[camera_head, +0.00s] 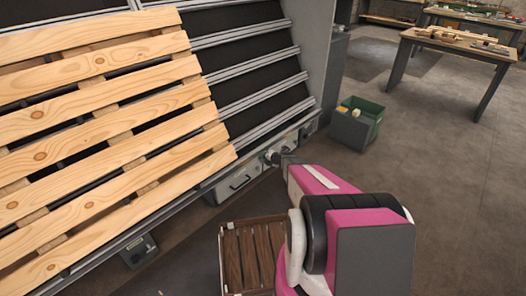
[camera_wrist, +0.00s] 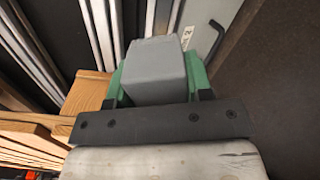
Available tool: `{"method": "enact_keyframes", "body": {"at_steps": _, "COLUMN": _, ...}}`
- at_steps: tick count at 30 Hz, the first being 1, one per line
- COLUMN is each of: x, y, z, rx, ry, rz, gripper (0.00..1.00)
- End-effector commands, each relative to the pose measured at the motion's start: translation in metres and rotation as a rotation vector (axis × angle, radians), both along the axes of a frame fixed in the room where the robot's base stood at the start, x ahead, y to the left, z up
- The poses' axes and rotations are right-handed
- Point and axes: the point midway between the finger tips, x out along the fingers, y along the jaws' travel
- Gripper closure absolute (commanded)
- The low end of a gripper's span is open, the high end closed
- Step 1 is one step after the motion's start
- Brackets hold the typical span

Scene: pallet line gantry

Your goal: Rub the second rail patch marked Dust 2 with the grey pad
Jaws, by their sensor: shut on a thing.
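The grey pad (camera_wrist: 155,75) is a smooth block held between the green fingers of my gripper (camera_wrist: 154,84) in the wrist view. In the head view my gripper (camera_head: 279,158) is small and partly hidden by my arm, near the lower right end of the sloping metal rails (camera_head: 262,97). The rails also show beyond the pad in the wrist view (camera_wrist: 100,30). A small white label (camera_wrist: 187,37) stands just past the pad's right corner; its writing is too small to read. I cannot make out the Dust 2 patch, or whether the pad touches a rail.
A wooden slatted pallet (camera_head: 100,125) lies on the rails at the left. A brown slatted crate (camera_head: 250,258) is on the floor below. A green and grey bin (camera_head: 358,122) stands to the right. A work table (camera_head: 455,44) is further back, with open floor between.

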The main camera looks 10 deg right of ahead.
Motion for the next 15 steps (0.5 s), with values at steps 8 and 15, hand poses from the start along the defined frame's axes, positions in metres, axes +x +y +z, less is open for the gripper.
{"method": "enact_keyframes", "body": {"at_steps": 8, "x": 0.004, "y": 0.003, "z": -0.007, "rx": 0.008, "ry": -0.001, "rz": -0.007, "gripper": 0.72}}
{"method": "enact_keyframes", "body": {"at_steps": 15, "x": 0.018, "y": 0.013, "z": -0.016, "rx": 0.007, "ry": -0.001, "rz": -0.005, "gripper": 0.72}}
